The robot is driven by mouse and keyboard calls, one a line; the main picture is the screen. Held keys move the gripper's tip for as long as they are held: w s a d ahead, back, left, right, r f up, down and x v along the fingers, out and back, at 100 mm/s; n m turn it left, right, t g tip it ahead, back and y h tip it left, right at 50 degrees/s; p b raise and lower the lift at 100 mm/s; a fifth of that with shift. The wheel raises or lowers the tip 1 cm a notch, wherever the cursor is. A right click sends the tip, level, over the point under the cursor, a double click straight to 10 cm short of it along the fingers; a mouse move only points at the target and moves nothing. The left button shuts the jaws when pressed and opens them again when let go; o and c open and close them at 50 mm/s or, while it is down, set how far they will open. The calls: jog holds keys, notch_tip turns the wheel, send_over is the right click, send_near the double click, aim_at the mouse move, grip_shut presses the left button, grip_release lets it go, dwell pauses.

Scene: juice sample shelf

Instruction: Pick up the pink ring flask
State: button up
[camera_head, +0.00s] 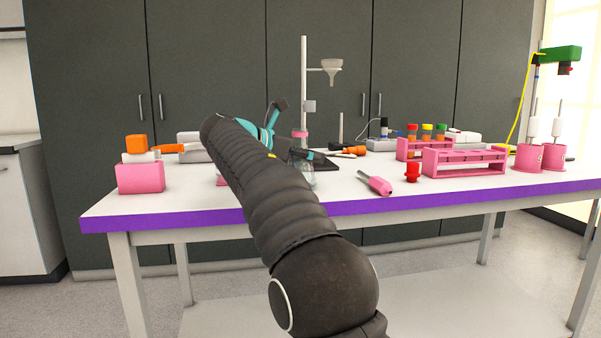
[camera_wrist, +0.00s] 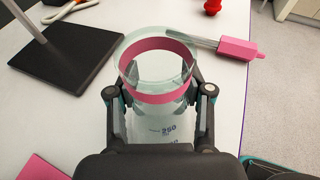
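The pink ring flask (camera_wrist: 158,97) is clear glass with a pink band below its wide rim and a "250" mark lower on its body. In the wrist view it stands between the two fingers of my gripper (camera_wrist: 158,93), one on each side. The fingers are spread to about the flask's width; whether they press on the glass I cannot tell. In the head view the flask's glass (camera_head: 303,177) shows low beside my dark arm, seemingly on the table. My gripper (camera_head: 298,155) is partly hidden there by my arm.
A stand with a dark base (camera_wrist: 68,56) is left of the flask. A pink-handled tool (camera_wrist: 238,48) lies to the right. Pink racks (camera_head: 464,162) and a red item (camera_head: 412,172) stand further right on the white table (camera_head: 350,203). A pink block (camera_head: 140,178) sits at left.

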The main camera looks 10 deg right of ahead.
grip_shut()
jog(key=shift+r, duration=0.15)
jog(key=shift+r+p, duration=1)
jog(key=shift+r, duration=0.75)
jog(key=shift+s+d+r, duration=0.1)
jog(key=shift+s+r, duration=0.05)
jog(key=shift+r, duration=0.15)
jog(key=s+d+r+p, duration=0.1)
jog(key=s+d+r, duration=0.2)
jog(key=r, duration=0.3)
jog(key=s+d+r+p, duration=0.1)
jog(key=s+d+r, duration=0.2)
jog(key=s+r, duration=0.3)
jog(key=shift+d+r, duration=0.3)
jog(key=shift+s, duration=0.1)
